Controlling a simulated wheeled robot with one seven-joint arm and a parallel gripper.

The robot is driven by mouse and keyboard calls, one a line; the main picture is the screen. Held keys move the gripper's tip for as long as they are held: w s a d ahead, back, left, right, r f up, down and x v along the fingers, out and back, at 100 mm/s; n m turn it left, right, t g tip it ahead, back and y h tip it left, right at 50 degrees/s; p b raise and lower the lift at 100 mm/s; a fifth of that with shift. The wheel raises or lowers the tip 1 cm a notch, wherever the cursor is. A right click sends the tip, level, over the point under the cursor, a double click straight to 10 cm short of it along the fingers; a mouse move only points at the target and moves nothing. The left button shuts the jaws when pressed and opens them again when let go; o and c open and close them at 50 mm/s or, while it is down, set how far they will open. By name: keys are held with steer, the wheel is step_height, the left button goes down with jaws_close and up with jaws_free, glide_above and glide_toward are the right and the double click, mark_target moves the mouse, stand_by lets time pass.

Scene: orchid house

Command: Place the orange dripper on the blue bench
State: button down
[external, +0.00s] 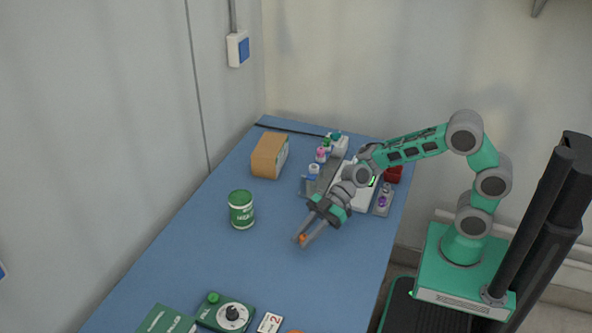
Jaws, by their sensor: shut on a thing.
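The orange dripper (302,238) is a small orange thing between the fingertips of my gripper (304,239). My gripper is shut on it, over the right-middle part of the blue bench (250,275). The dripper is low, close to the bench top; I cannot tell whether it touches. The fingers hide part of it.
A green can (241,209) stands to the left. A cardboard box (269,156) and a rack with small bottles (322,172) stand behind. A green device with a dial (231,313) and a number card (270,323) lie at the front. The bench between can and device is clear.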

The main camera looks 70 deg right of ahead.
steer(key=shift+f, duration=0.9)
steer(key=shift+f, duration=0.2)
steer(key=c, duration=1.2)
jaws_free()
steer(key=shift+d+r, duration=0.2)
steer(key=shift+r, duration=0.15)
steer(key=v, duration=1.1)
steer(key=shift+s+d, duration=0.25)
